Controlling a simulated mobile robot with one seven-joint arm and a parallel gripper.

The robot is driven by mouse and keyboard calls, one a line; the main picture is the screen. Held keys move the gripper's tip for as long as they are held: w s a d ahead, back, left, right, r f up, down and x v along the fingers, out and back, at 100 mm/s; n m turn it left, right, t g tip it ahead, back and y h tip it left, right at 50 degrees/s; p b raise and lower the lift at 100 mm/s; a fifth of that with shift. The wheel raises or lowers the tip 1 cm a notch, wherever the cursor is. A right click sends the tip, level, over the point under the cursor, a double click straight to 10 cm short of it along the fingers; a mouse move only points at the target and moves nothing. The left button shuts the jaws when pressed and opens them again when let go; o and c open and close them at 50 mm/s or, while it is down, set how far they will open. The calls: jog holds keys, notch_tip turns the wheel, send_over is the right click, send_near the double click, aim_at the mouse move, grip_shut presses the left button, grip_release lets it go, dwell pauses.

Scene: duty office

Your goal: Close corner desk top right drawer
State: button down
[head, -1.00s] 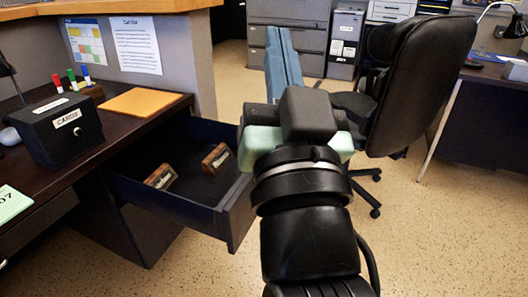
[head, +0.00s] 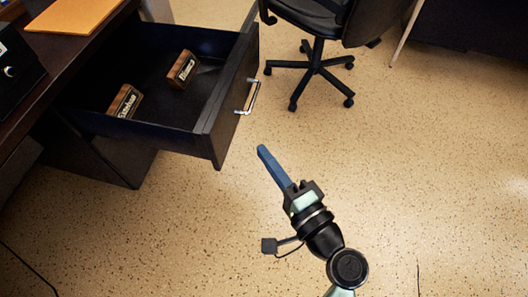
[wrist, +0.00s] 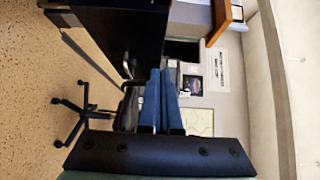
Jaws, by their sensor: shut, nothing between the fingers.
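The dark desk drawer (head: 215,110) stands pulled well open in the head view, with a metal handle (head: 247,97) on its front. Two small wooden name blocks lie in it: one near the front (head: 182,70) and one further left (head: 125,101). My gripper (head: 262,150) has long blue fingers pressed together, with nothing between them. It is out beyond the drawer front, below and right of the handle in the picture, and looks apart from it. In the wrist view my shut fingers (wrist: 160,90) point toward a dark panel (wrist: 125,28) with a metal handle, probably the drawer front.
A black office chair (head: 315,65) on a wheeled base stands behind and right of the drawer. The desk top (head: 65,60) at left holds an orange envelope (head: 72,14) and a dark box (head: 12,70).

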send_near(220, 114)
jog(key=w, duration=0.4)
jog(key=shift+w+a+b, duration=0.3)
jog(key=shift+a+b, duration=0.1)
jog(key=shift+a, duration=0.4)
jog(key=shift+w+a, duration=0.2)
jog(key=shift+a, duration=0.35)
